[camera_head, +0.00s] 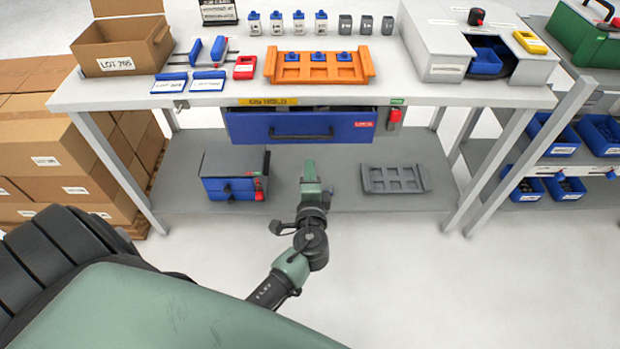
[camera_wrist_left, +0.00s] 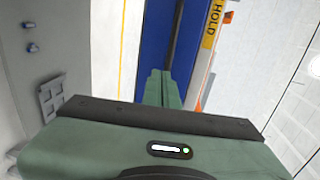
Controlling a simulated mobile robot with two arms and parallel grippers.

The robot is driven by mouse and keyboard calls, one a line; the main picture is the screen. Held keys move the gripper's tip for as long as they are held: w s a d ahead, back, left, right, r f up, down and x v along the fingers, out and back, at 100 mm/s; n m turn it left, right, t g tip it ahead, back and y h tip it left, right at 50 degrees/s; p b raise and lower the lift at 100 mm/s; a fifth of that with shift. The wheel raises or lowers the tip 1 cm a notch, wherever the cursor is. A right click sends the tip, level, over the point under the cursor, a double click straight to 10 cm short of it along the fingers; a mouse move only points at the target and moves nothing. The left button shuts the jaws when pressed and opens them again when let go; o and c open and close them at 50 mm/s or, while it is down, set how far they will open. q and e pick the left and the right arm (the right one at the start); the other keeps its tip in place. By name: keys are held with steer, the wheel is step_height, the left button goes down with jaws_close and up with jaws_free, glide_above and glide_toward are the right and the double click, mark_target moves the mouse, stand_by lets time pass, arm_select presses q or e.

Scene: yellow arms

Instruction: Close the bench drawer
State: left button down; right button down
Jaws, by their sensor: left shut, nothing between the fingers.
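The bench drawer (camera_head: 285,126) is a wide blue front with a black handle and a red label, under the bench top. A narrow dark gap shows behind its top edge, so it appears partly pulled out. My left gripper (camera_head: 309,165) is shut and empty, pointing toward the bench below and in front of the drawer in the head view. In the left wrist view the shut fingers (camera_wrist_left: 160,86) are in front of the blue drawer (camera_wrist_left: 153,45). I cannot tell whether they touch it. My right gripper is not in view.
The bench top (camera_head: 210,100) holds an orange rack (camera_head: 317,70), an open carton (camera_head: 122,45) and a white housing (camera_head: 440,45). A small blue-fronted unit (camera_head: 232,178) and a grey rack (camera_head: 394,180) stand on the lower shelf. Stacked cartons are left; floor in front is clear.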

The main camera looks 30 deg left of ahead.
mark_target(309, 136)
arm_select(q)
steer(key=r+x, duration=0.1)
steer(key=x, duration=0.6)
steer(key=shift+w+a+p, duration=0.2)
steer(key=shift+w+p, duration=0.1)
steer(key=shift+p, duration=0.05)
steer(key=x, duration=0.1)
steer(key=b+x, duration=0.1)
steer(key=x, duration=0.2)
steer(key=shift+r+b, duration=0.2)
steer(key=shift+b, duration=0.1)
steer(key=shift+w+a+r, duration=0.1)
steer(key=shift+r, duration=0.3)
